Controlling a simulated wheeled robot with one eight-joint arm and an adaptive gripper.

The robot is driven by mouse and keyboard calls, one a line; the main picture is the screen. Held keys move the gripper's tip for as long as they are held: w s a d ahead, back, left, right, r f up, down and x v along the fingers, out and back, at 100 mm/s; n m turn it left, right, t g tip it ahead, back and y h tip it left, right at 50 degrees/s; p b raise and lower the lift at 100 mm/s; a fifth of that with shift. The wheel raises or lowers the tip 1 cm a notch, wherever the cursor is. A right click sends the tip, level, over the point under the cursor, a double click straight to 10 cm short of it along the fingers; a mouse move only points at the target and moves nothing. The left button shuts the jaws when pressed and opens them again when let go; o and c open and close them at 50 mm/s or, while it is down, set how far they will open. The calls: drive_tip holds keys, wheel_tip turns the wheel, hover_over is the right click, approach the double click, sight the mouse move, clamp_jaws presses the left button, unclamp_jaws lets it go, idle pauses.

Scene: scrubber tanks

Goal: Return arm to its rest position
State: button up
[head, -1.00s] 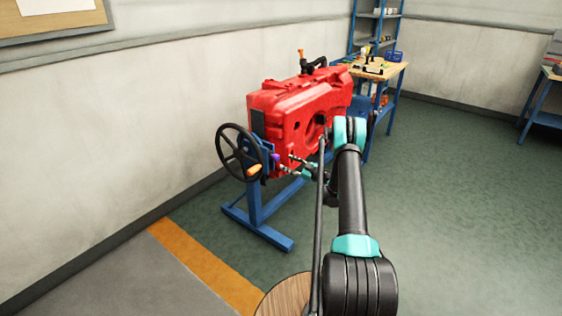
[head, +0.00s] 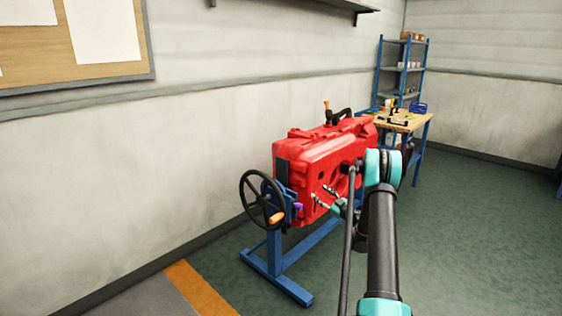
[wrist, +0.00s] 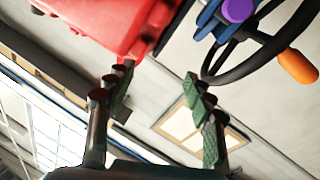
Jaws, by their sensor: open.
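My arm (head: 382,245) reaches forward from the lower right in the head view. My gripper (head: 319,195) is at its far end, in front of the red tank's near side. In the wrist view my gripper (wrist: 160,88) is open, with its two fingers well apart and nothing between them. The red tank (head: 318,158) is held on a blue stand, and it also fills the upper left of the wrist view (wrist: 110,20). I cannot tell whether a fingertip touches the tank.
A black handwheel (head: 250,186) with an orange knob is on the blue stand (head: 268,262), left of my gripper. A purple part (wrist: 237,9) is by the wheel. A workbench (head: 405,122) and a blue shelf (head: 379,68) stand behind. The floor (head: 470,230) at right is clear.

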drive_tip(key=s+d+r+m+t+h, duration=0.1)
drive_tip(key=d+r+m+t+h, duration=0.2)
drive_tip(key=r, duration=0.5)
drive_tip(key=s+d+r+m+t+h, duration=0.1)
drive_tip(key=d+r+m+h, duration=0.1)
drive_tip(key=r+m+h, duration=0.5)
drive_tip(key=s+d+r+g+h, duration=0.3)
drive_tip(key=s+r+h, duration=0.1)
drive_tip(key=s+r, duration=0.25)
drive_tip(key=s+a+f+g+y, duration=0.1)
drive_tip(key=s+a+f+g, duration=0.3)
drive_tip(key=s, duration=1.1)
drive_tip(key=s+a+f+g+y, duration=0.1)
drive_tip(key=s+a+f+g, duration=0.3)
drive_tip(key=s, duration=1.2)
drive_tip(key=s+a+f+g+y, duration=0.1)
drive_tip(key=s+a+f+g, duration=0.4)
drive_tip(key=s+f, duration=0.4)
drive_tip(key=s, duration=0.6)
drive_tip(key=shift+s+f+m, duration=0.15)
drive_tip(key=shift+f+m, duration=0.1)
drive_tip(key=shift+m, duration=0.05)
